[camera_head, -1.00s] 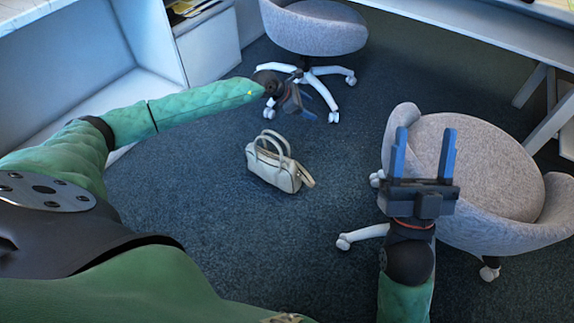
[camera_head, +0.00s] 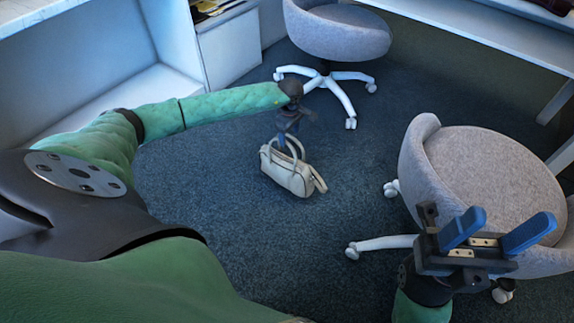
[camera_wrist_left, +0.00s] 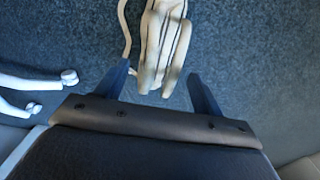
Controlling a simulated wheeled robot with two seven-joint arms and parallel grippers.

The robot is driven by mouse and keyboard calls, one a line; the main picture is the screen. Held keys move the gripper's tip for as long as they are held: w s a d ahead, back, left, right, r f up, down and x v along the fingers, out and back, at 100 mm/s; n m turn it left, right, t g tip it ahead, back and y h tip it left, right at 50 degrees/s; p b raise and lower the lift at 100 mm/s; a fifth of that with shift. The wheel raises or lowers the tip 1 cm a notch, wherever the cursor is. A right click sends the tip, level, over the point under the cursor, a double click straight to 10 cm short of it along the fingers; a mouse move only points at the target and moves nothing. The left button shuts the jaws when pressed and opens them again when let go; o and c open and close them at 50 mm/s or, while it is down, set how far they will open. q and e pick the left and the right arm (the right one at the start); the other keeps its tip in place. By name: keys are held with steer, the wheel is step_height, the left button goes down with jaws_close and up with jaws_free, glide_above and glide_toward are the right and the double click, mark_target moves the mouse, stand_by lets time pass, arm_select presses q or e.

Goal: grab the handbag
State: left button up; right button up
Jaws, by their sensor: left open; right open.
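The handbag (camera_head: 287,174) is cream-white with two looped handles and a strap at its right end. It stands upright on the dark carpet. My left gripper (camera_head: 287,140) is just above and behind the bag, close to its handles; its fingertips are partly hidden in the head view. In the left wrist view the gripper (camera_wrist_left: 160,88) is open, and the bag (camera_wrist_left: 163,40) lies ahead with the handle end between the two fingers. I cannot tell whether they touch. My right gripper (camera_head: 485,228) is open and empty, in front of the near grey chair.
A grey swivel chair (camera_head: 495,175) stands at the right, and another (camera_head: 340,38) stands behind the bag. Their white wheeled legs reach over the floor. A white cabinet (camera_head: 228,50) is at the back left, a desk at the top right. The carpet around the bag is clear.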

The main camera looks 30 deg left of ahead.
arm_select(q)
steer(key=shift+s+a+f+b, duration=0.15)
steer(key=shift+f+b, duration=0.2)
steer(key=shift+f, duration=0.55)
steer(key=shift+w+a+f+b, duration=0.1)
steer(key=shift+a+f+b, duration=0.15)
steer(key=shift+f, duration=0.65)
steer(key=shift+s+a+f+b, duration=0.1)
steer(key=shift+f+b, duration=0.3)
steer(key=shift+f, duration=0.5)
steer(key=shift+c, duration=0.2)
steer(key=shift+r, duration=0.1)
jaws_close()
